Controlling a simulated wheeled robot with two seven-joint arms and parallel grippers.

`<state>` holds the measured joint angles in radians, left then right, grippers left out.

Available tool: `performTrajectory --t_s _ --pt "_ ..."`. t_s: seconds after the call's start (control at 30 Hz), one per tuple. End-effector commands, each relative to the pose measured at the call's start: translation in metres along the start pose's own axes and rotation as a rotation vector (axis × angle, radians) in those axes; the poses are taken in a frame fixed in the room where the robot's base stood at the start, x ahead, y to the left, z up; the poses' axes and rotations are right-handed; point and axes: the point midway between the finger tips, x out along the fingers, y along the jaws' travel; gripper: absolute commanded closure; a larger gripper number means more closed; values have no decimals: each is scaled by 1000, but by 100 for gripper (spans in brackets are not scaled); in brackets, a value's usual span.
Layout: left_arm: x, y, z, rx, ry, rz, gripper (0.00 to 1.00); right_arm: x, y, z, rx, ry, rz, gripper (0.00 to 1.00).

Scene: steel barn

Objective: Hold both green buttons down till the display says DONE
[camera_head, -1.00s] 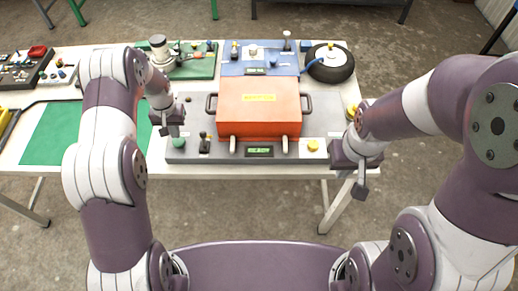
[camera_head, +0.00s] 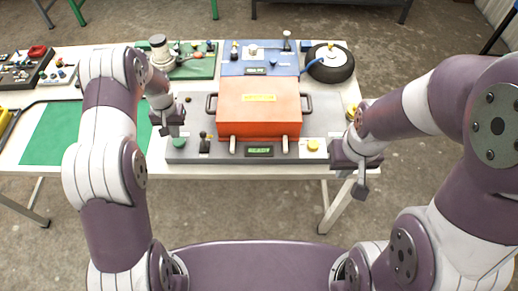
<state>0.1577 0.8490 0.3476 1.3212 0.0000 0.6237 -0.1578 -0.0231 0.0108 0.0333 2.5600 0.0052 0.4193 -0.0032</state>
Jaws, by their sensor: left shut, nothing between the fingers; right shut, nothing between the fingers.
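A grey panel (camera_head: 223,155) carries an orange-red box-shaped press with a closed lid (camera_head: 259,110). The small display (camera_head: 259,151) at its front shows green lettering that seems to read READY. A green button (camera_head: 179,142) is at the panel's front left. A yellow button (camera_head: 313,145) is at the front right; I see no second green button. My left gripper (camera_head: 174,132) is shut and points down just above the green button; I cannot tell whether they touch. My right gripper (camera_head: 361,190) is shut and empty, beyond the panel's right end, near the table's front edge.
A black lever (camera_head: 204,143) stands beside the green button. Another yellow part (camera_head: 352,111) shows near my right arm. A wheel (camera_head: 330,64), a blue panel (camera_head: 235,69) and a green board (camera_head: 199,70) stand behind. A green mat (camera_head: 60,135) lies left.

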Motion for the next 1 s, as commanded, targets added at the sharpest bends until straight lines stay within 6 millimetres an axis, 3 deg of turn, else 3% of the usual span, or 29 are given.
performTrajectory --t_s 1.0 --pt "27 0 0 0 0 0 100 20 0 2 0 0 0 100"
